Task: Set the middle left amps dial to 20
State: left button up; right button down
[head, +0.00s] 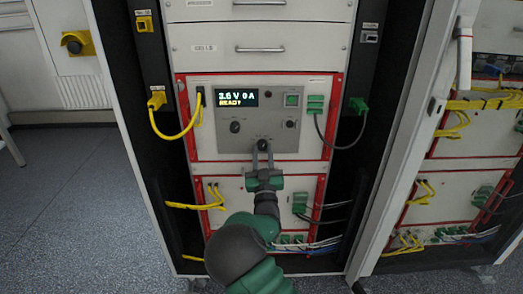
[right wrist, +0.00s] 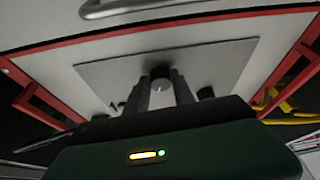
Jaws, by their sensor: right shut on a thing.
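A grey cycler panel (head: 222,143) sits in a red-framed unit of the rack. Its display (head: 237,98) reads "3.6 V 0 A" and "READY". A black dial (head: 235,127) is on the panel's left, and another (head: 290,124) is on its right. My right gripper (head: 262,146) reaches up from below, its fingers shut on the lower centre dial (head: 263,143). The right wrist view shows that dial (right wrist: 161,83) between the two fingers, partly hidden by them. Labels around the dials are too small to read. My left gripper is not in view.
Yellow cables (head: 178,136) hang at the panel's left and a dark cable with a green plug (head: 358,105) at its right. Drawers with metal handles (head: 260,50) are above. Another cabled unit (head: 230,189) is below, behind my right arm.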

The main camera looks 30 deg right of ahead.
jog(key=shift+n+y, duration=0.3)
jog(key=shift+n, duration=0.4)
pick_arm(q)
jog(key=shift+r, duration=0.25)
pick_arm(e)
jog(key=c, duration=1.1)
grip_release()
jog(key=shift+s, duration=0.15)
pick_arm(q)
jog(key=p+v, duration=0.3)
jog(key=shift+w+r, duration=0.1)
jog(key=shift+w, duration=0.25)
pick_arm(e)
jog(key=v, duration=1.6)
jog(key=shift+s+a+f, duration=0.15)
jog(key=shift+a+f, duration=0.05)
jog(key=shift+f, duration=0.25)
